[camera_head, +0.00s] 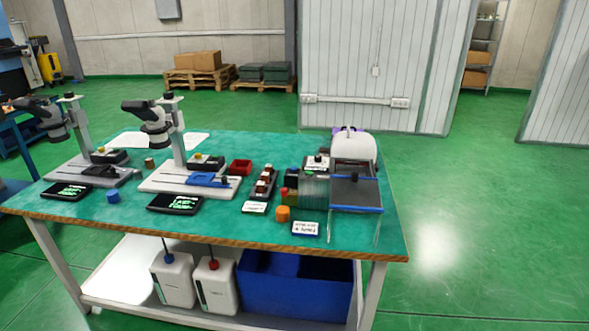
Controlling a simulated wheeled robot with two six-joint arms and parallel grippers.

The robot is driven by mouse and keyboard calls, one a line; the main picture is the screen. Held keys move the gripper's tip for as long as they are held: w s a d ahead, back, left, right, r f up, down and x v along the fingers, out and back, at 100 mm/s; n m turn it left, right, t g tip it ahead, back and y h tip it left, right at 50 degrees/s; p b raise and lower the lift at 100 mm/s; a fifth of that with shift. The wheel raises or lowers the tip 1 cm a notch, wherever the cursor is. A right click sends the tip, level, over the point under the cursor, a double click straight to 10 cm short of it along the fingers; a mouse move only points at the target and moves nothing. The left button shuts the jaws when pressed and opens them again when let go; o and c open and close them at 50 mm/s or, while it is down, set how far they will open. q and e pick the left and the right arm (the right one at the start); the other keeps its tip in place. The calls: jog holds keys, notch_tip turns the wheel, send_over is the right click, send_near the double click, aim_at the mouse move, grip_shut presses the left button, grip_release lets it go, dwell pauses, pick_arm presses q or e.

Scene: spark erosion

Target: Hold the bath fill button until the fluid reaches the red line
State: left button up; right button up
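A small bench machine with a white rounded head (354,148) stands at the right end of the green-topped table. A dark, box-like basin (356,193) with a blue front edge sits in front of the head and looks like the bath. I cannot make out a fluid level or a red line at this size. A small dark box with red and yellow parts (290,184) stands left of the machine. I cannot tell which part is the fill button. Neither of my grippers is in view.
Two microscope-like stands (172,158) (82,150) and dark readouts (175,203) occupy the table's left. White canisters (216,285) and a blue crate (294,290) stand below. Floor is clear at right.

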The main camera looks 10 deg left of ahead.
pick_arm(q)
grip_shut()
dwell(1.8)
